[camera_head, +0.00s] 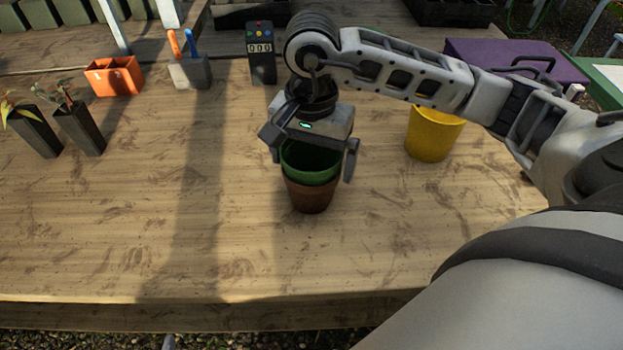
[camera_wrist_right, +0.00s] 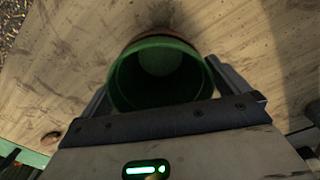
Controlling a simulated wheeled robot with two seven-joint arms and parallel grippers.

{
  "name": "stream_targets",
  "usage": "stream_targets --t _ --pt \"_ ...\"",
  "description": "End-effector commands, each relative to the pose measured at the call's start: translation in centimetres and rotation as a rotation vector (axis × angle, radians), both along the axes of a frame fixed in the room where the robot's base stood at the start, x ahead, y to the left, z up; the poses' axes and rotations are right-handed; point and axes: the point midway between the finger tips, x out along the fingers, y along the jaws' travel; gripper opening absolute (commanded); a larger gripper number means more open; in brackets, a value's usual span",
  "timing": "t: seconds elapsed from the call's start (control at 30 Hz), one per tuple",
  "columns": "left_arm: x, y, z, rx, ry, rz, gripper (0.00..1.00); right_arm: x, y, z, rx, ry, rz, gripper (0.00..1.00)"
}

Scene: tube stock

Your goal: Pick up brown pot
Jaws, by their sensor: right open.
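The brown pot (camera_head: 309,197) stands upright on the wooden table, with a green pot (camera_head: 311,163) nested inside its top. My right gripper (camera_head: 312,163) is above the stack, its fingers spread on either side of the green pot. In the right wrist view the green pot (camera_wrist_right: 155,84) sits between the two open fingers (camera_wrist_right: 160,85), with only a thin edge of the brown pot (camera_wrist_right: 163,38) showing beyond it. I see no grip on either pot. My left gripper is out of view.
A yellow pot (camera_head: 434,134) stands to the right, under my right arm. A black device with a display (camera_head: 262,66), a grey tool holder (camera_head: 190,73), an orange container (camera_head: 114,77) and dark plant pots (camera_head: 80,129) stand behind and left. The front of the table (camera_head: 130,240) is clear.

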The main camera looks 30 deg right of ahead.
Motion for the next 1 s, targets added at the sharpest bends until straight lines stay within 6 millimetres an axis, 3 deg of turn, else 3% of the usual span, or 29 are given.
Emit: stream_targets --t 0.17,0.43,0.57,1.0 --pt "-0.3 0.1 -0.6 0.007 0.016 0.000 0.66 -0.1 0.0 -2.1 0.000 0.003 0.000 1.00" --pt "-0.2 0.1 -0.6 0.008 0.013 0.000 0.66 0.0 0.0 -2.3 0.001 -0.001 0.000 1.00" --pt "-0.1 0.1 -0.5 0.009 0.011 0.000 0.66 0.0 0.0 -2.3 0.001 -0.001 0.000 0.65" --pt "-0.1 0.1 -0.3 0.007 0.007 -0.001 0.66 0.1 0.0 -1.8 0.002 -0.002 0.000 0.65"
